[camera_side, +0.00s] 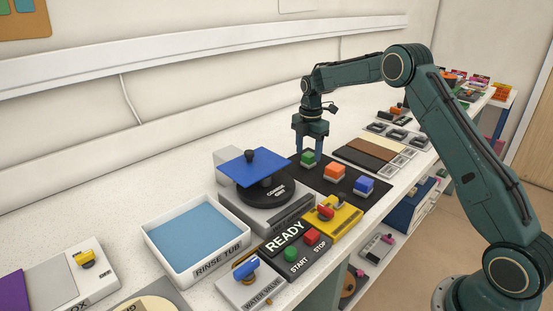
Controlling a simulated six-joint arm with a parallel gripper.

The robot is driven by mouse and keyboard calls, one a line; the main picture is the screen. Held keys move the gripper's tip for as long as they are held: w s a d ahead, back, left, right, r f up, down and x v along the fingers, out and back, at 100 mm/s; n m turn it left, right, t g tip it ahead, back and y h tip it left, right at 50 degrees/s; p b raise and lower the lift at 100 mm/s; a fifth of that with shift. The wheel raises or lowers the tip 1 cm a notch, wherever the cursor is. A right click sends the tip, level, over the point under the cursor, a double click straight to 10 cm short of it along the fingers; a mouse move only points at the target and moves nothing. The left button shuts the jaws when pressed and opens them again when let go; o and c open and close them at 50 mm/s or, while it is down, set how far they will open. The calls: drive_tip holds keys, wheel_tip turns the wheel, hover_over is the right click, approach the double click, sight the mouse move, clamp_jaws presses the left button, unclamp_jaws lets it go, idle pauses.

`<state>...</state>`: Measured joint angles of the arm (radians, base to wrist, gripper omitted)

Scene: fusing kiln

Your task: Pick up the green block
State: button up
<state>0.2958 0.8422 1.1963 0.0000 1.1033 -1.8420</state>
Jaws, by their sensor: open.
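The green block (308,158) sits on a small pale base on a dark mat (339,188), at the mat's back left end. My gripper (309,150) points down over the green block, with its two fingers apart on either side of it. I cannot tell whether the fingers touch the block. An orange block (334,171) and a blue block (363,185) stand on the same mat, in a row to the right and nearer the camera.
A grinder with a blue plate (255,172) stands left of the mat. A yellow switch unit (333,220) and a READY panel (295,245) are in front. A rinse tub (196,280) is further left. Colored strips (366,152) and small trays (398,138) lie right of the mat.

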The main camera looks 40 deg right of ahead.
drive_tip(key=shift+f, duration=1.45)
drive_tip(key=c, duration=1.1)
